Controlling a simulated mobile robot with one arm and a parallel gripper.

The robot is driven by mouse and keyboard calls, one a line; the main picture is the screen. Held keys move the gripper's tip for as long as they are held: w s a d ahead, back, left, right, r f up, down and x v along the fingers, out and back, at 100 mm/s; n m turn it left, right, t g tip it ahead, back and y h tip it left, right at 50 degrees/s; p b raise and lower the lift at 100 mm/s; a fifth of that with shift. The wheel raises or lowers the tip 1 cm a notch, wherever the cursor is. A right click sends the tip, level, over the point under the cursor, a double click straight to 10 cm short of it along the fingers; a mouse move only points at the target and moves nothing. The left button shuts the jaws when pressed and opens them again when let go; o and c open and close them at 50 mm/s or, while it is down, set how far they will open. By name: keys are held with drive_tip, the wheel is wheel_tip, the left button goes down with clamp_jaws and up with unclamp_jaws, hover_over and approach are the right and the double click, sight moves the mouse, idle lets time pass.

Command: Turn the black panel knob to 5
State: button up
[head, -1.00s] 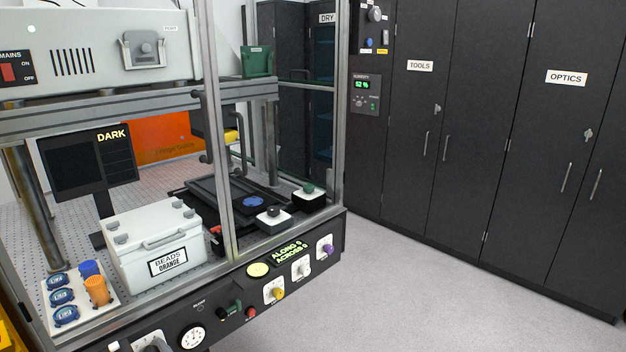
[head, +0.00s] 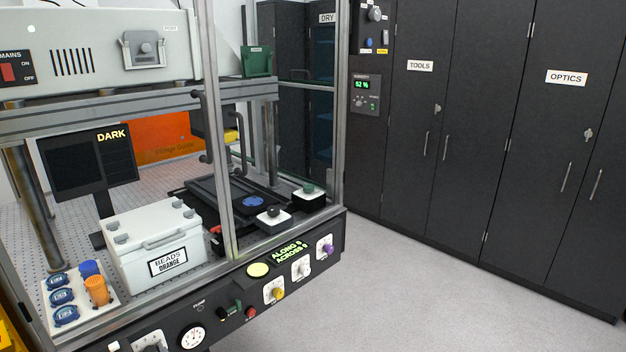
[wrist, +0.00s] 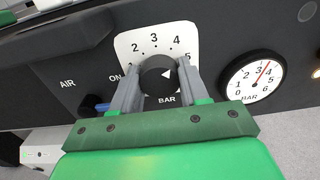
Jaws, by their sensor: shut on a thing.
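The black panel knob (wrist: 153,88) sits on a white dial plate (wrist: 126,43) with figures 2 to 5 along its upper arc and BAR below. My gripper (wrist: 156,88) is shut on the knob, one grey finger on each side. To the right, a round BAR gauge (wrist: 247,77) has a red needle up and a little right, between 3 and 4. In the head view the dial plate (head: 150,341) is cut off at the bottom edge.
A dark handle-like ledge (wrist: 60,38) juts out left of the dial, with a blue part (wrist: 92,102) below it. The panel holds more knobs, such as a yellow one (head: 278,293). The floor (head: 420,290) to the right is clear.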

drive_tip(key=m, duration=0.6)
drive_tip(key=o, duration=0.8)
drive_tip(key=shift+o, duration=0.2)
drive_tip(key=shift+s, duration=0.1)
drive_tip(key=v, duration=0.6)
drive_tip(key=shift+m, duration=0.3)
drive_tip(key=shift+c, duration=0.2)
